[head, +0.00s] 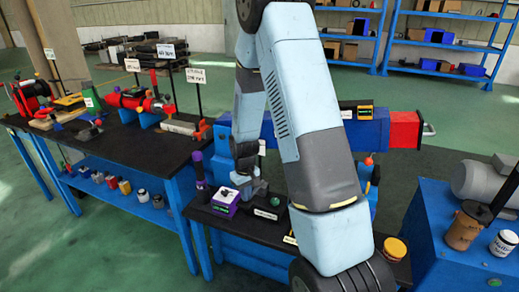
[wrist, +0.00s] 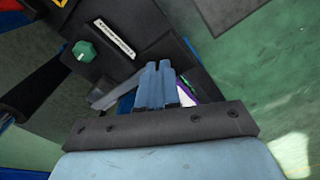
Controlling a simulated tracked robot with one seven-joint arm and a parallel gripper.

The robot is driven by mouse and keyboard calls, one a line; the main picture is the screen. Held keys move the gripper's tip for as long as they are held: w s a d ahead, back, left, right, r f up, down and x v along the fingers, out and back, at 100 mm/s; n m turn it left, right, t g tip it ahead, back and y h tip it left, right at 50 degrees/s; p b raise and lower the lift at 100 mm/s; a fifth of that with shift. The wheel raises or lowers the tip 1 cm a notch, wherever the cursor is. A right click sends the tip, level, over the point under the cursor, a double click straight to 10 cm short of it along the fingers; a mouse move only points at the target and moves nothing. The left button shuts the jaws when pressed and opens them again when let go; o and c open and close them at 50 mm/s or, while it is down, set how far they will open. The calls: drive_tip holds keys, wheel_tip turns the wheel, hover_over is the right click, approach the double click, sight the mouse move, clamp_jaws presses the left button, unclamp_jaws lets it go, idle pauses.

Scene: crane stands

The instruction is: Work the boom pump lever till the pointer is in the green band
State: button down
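My gripper (head: 252,188) is low over the black bench top, beside a purple box (head: 226,198) with a pale top. In the wrist view its two blue-grey fingers (wrist: 160,84) are close together with only a thin slit between them, and I see nothing held. A purple and white edge (wrist: 187,90), probably the box, shows just behind them. A grey bar (wrist: 115,93) lies left of the fingertips; whether it is the pump lever or touches them I cannot tell. A purple-topped dark post (head: 198,168) stands left of the box. No pointer or green band is readable.
A green knob (wrist: 84,51) and a white label plate (wrist: 115,38) sit near the gripper. A yellow-topped round item (head: 394,248) is at right. Another bench (head: 120,150) stands left; green floor is open between.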

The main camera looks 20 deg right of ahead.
drive_tip(key=shift+f, duration=1.1)
wheel_tip(320, 180, up, 10)
drive_tip(key=shift+f, duration=0.2)
idle(1.6)
drive_tip(key=s+r+t, duration=0.1)
drive_tip(key=s+r, duration=0.2)
drive_tip(key=r, duration=0.3)
drive_tip(key=s+r+m+t, duration=0.1)
drive_tip(key=s+r, duration=0.1)
drive_tip(key=r, duration=0.4)
drive_tip(key=s+r+t, duration=0.1)
drive_tip(key=s+r, duration=0.2)
drive_tip(key=r, duration=0.4)
drive_tip(key=s+r+m+t, duration=0.1)
drive_tip(key=s+r, duration=0.4)
drive_tip(key=s, duration=0.3)
drive_tip(key=s+r+m+t, duration=0.1)
drive_tip(key=s+r, duration=0.4)
drive_tip(key=s, duration=0.4)
drive_tip(key=shift+r+t, duration=0.3)
drive_tip(key=shift+r, duration=0.1)
